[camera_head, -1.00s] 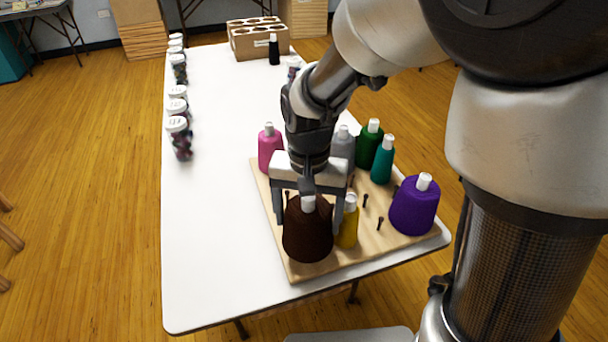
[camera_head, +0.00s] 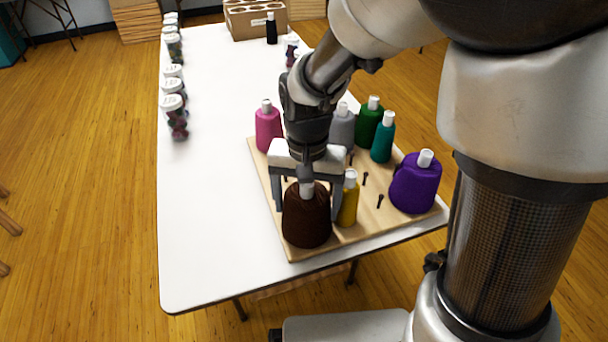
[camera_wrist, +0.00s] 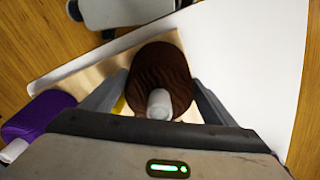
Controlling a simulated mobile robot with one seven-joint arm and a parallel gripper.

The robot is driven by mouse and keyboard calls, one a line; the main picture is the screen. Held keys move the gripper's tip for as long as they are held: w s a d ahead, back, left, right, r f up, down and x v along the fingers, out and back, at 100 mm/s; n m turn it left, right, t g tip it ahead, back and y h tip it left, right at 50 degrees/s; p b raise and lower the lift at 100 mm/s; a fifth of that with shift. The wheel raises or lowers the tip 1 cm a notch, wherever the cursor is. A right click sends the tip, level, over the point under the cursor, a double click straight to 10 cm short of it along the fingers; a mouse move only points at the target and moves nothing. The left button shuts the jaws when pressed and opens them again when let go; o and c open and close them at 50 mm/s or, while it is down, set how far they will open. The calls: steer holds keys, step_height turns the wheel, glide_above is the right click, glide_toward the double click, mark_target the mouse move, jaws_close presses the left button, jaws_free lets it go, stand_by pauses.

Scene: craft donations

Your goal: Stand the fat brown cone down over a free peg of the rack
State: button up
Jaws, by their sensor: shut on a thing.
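The fat brown cone (camera_head: 306,222) with a white top stands upright at the front left corner of the wooden peg rack (camera_head: 292,250). My gripper (camera_head: 307,202) is above and around it, shut on it. In the wrist view the brown cone (camera_wrist: 160,78) lies between the two fingers (camera_wrist: 152,98). Whether its base touches the board, and any peg under it, is hidden.
A yellow cone (camera_head: 348,203) stands close to the right of the brown one. Purple (camera_head: 414,185), teal (camera_head: 382,142), green (camera_head: 369,130), grey (camera_head: 341,130) and pink (camera_head: 268,130) cones stand on the rack. Jars (camera_head: 174,118) line the table's left edge; the white tabletop (camera_head: 205,200) is clear at left.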

steer(key=shift+f, duration=0.3)
steer(key=o, duration=1.4)
